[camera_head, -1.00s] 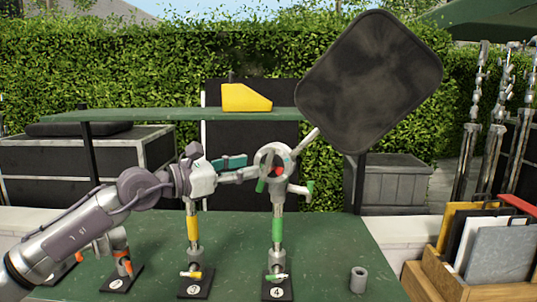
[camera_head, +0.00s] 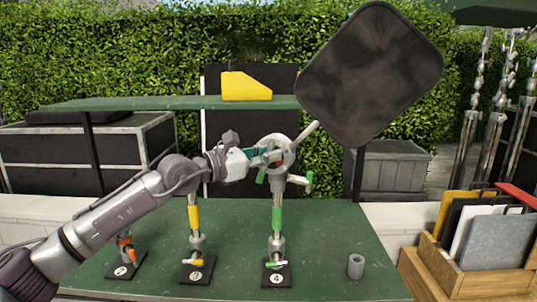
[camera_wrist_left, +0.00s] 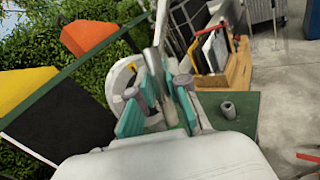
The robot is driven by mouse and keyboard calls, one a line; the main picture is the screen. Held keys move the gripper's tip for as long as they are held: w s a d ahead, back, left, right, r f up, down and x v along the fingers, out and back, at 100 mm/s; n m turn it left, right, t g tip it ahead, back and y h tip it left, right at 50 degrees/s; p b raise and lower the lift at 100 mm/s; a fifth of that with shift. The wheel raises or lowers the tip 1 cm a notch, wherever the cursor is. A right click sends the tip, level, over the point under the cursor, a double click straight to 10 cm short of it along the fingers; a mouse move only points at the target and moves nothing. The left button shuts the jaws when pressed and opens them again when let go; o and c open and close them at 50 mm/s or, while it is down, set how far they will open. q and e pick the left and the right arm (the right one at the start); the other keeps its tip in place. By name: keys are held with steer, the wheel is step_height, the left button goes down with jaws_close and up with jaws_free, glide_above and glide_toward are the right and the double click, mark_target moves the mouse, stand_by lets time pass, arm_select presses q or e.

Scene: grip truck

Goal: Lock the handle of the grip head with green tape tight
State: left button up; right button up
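The grip head (camera_head: 285,150) is a round grey disc on top of stand 4, whose post carries green tape (camera_head: 277,219). Green-tipped handles (camera_head: 308,180) stick out below and to the right of the disc. A rod from the head holds a large black panel (camera_head: 370,75). My left gripper (camera_head: 268,157) is at the left and front of the disc, overlapping it. In the left wrist view its teal fingers (camera_wrist_left: 158,112) are apart, with grey parts of the head between or just beyond them. Contact is unclear. My right gripper is not in view.
Stand 3 with yellow tape (camera_head: 194,217) and a stand with orange tape (camera_head: 124,245) are to the left on the green table (camera_head: 335,230). A grey cylinder (camera_head: 356,266) stands at the right. A shelf (camera_head: 160,105) with a yellow block (camera_head: 246,86) is behind.

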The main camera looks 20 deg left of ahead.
arm_select(q)
steer(key=shift+d+m+g, duration=0.1)
steer(key=shift+m+g, duration=0.2)
jaws_close()
steer(key=shift+d+f+m+g+y, duration=0.1)
steer(key=shift+d+m+g+y, duration=0.15)
steer(key=shift+m+g+y, duration=0.6)
steer(key=m, duration=0.1)
steer(key=m+y, duration=0.1)
steer(key=m, duration=0.1)
steer(key=shift+d+f+g, duration=0.25)
steer(key=shift+d+f, duration=0.05)
steer(key=shift+d+f+m+y, duration=0.1)
steer(key=shift+f+m+y, duration=0.05)
steer(key=shift+m+y, duration=0.45)
steer(key=shift+d+f+m+y, duration=0.15)
steer(key=shift+m+y, duration=0.2)
steer(key=shift+y, duration=0.3)
steer(key=shift+s+a+f+m+g+y, duration=0.1)
steer(key=shift+f+m+g+y, duration=0.15)
steer(key=shift+m+g+y, duration=0.4)
steer(key=shift+y, duration=0.25)
steer(key=o, duration=0.7)
jaws_free()
